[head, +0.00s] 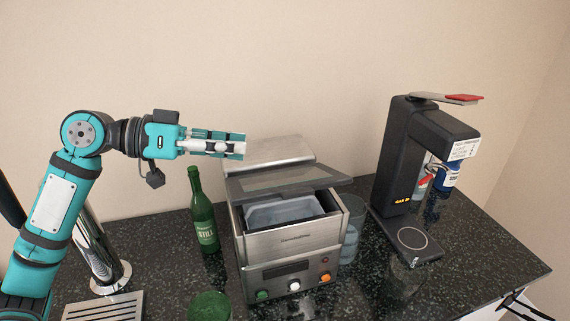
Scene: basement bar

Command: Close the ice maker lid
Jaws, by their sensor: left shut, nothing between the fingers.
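The ice maker (293,262) is a brushed steel box on the dark counter, with buttons and a small display on its front. Its lid (290,178) has a dark see-through panel and is raised at a slant, leaving the front of the opening uncovered. A pale bluish tray or basket (281,211) shows inside. My left gripper (243,146) is shut and empty. It points right, above and behind the raised lid in the picture, near the machine's back left, with no clear contact.
A green bottle (204,220) stands close to the machine's left side. A clear glass (350,243) is at its right, and a green glass (209,306) is in front. A black drink dispenser (389,165) stands farther right. The speckled counter (480,245) is clear at far right.

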